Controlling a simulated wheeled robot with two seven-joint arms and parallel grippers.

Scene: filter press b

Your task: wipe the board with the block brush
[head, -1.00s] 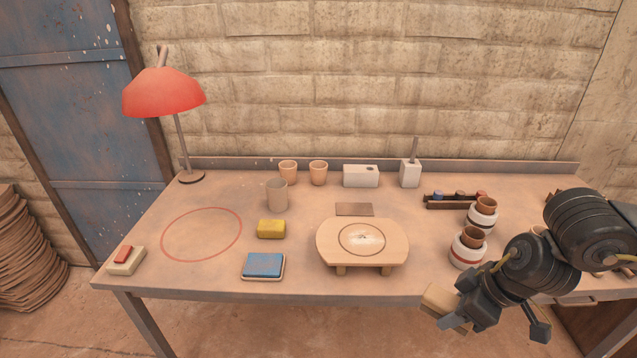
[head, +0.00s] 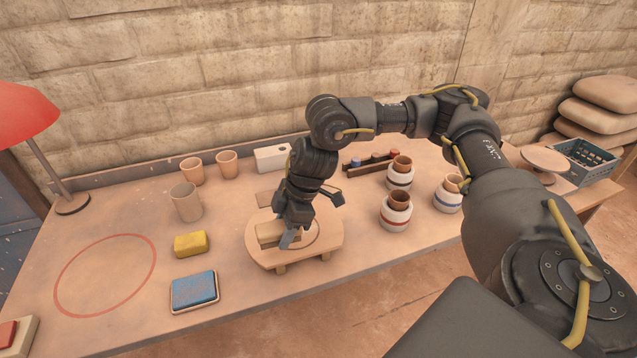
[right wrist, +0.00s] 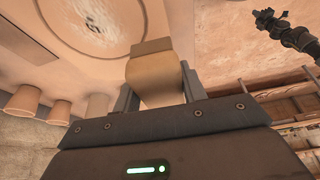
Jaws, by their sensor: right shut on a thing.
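The board (head: 318,250) is a pale wooden round with flat sides on short feet, near the table's front edge. It also shows in the right wrist view (right wrist: 60,45), with an engraved circle and dark marks in it. My right gripper (head: 289,232) is shut on the block brush (head: 268,233), a tan wooden block, low over the board's left and middle part. The brush shows between the fingers in the right wrist view (right wrist: 155,80). I cannot tell whether it touches the board. A dark arm end, likely my left gripper (right wrist: 262,17), shows small in the right wrist view; its jaws are unclear.
A yellow sponge (head: 191,244) and a blue pad (head: 194,291) lie left of the board. Banded jars (head: 396,213) stand to its right. Cups (head: 186,203) and a white block (head: 271,158) stand behind. The red ring (head: 148,262) on the table is empty.

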